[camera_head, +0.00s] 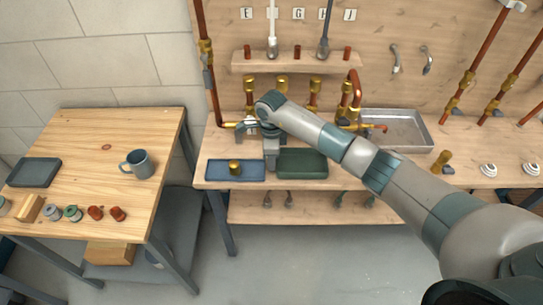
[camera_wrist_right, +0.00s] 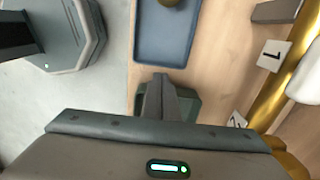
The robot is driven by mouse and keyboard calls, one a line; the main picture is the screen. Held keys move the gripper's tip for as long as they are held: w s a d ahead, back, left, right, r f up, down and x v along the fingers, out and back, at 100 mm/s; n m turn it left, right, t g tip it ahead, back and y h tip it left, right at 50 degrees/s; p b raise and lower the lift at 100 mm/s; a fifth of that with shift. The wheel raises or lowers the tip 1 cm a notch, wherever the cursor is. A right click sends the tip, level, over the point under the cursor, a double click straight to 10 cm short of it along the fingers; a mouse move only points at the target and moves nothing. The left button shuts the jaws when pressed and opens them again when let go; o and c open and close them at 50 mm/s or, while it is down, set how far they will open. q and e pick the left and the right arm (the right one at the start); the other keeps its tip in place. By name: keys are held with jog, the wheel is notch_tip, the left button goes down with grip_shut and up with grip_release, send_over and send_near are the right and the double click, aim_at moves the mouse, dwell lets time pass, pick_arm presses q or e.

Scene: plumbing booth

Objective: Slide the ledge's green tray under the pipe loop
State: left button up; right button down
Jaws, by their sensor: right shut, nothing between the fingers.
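The dark green tray (camera_head: 303,163) lies on the wooden ledge (camera_head: 216,150), right of a blue tray (camera_head: 222,171). My right gripper (camera_head: 271,166) points down at the green tray's left end, by the gap between the trays. It is shut and empty. In the right wrist view its closed fingers (camera_wrist_right: 168,82) cover much of the green tray (camera_wrist_right: 190,105); I cannot tell if they touch it. A bent copper pipe (camera_head: 355,80) with brass fittings, perhaps the pipe loop, rises behind the ledge, right of the green tray. My left gripper is out of view.
A brass piece (camera_head: 235,167) stands in the blue tray. A metal basin (camera_head: 405,128) and a brass fitting (camera_head: 441,162) are further right. My right arm crosses over the ledge's right part. A side table (camera_head: 100,170) with a mug (camera_head: 138,164) stands left, apart from the ledge.

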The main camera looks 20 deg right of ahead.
aim_at(311, 171)
dwell(0.3)
